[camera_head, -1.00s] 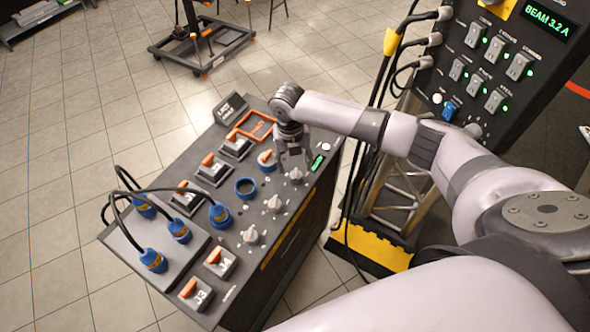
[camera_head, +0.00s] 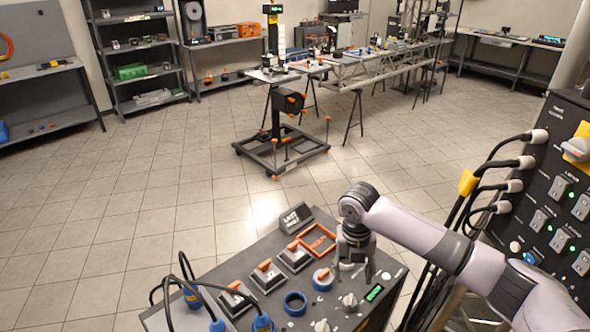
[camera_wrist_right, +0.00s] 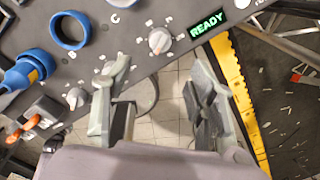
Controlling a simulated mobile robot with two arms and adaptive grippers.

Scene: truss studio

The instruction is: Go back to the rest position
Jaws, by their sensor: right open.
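My right gripper (camera_head: 354,272) is over the right part of the dark control console (camera_head: 240,262), near a small green display (camera_head: 374,292). In the right wrist view its two fingers (camera_wrist_right: 160,100) are spread apart with nothing between them. Past the fingertips there a white knob (camera_wrist_right: 159,40) and a display reading READY (camera_wrist_right: 207,22) show on the panel. My right arm reaches in from the lower right. My left gripper is not in view.
Blue connectors with black cables (camera_head: 192,296) stand on the console's left. A tall switch panel (camera_head: 560,190) with plugged cables is at right. A wheeled stand (camera_head: 280,150) is behind the console. Shelves (camera_head: 140,70) and workbenches line the back; the tiled floor between is open.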

